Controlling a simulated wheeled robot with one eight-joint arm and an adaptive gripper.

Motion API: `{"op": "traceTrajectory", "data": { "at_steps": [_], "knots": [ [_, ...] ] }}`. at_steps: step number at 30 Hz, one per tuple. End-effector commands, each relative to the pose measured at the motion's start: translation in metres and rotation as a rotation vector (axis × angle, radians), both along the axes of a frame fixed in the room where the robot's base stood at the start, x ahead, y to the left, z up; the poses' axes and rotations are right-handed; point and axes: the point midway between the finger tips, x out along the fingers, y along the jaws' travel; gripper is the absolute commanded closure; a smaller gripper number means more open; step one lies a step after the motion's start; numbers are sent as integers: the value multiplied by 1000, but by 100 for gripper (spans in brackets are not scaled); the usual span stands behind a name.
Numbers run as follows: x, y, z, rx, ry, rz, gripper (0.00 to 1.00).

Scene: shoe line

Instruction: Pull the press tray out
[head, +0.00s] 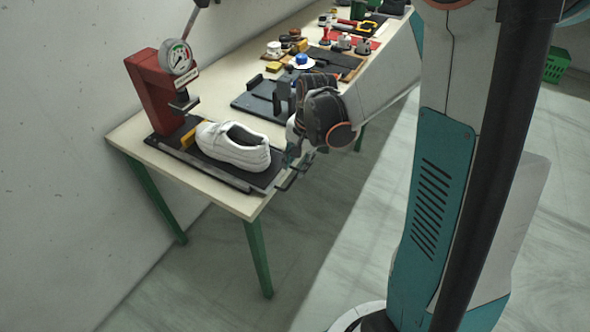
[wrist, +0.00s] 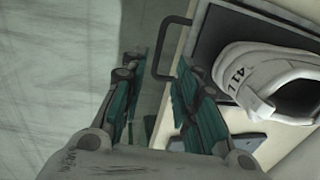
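The press tray (head: 262,181) is a dark flat plate on the table's near end. It bears a white shoe (head: 233,146), marked "41 L" in the wrist view (wrist: 262,82). A thin dark handle (head: 293,176) sticks out from the tray's right edge over the table's edge. In the wrist view the handle (wrist: 157,45) is a bent bar between the two green fingertips. My gripper (wrist: 159,62) is open, with visible gaps between the fingers and the bar. In the head view my gripper (head: 300,155) is beside the handle, its fingers partly hidden by the wrist.
Shoe-care items and dark mats (head: 262,100) lie farther along the table. The floor beyond the handle is clear.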

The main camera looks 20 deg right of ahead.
Motion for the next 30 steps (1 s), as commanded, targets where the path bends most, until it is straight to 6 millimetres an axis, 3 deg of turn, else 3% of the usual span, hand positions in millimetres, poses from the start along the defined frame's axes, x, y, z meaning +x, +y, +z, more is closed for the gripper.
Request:
{"op": "traceTrajectory", "data": {
  "at_steps": [6, 12, 30],
  "knots": [
    [-6, -4, 37, 0, 0, -1, 72],
    [-9, -7, 57, 1, -1, -2, 72],
    [-11, -8, 72, 0, 0, -1, 72]
  ]
}}
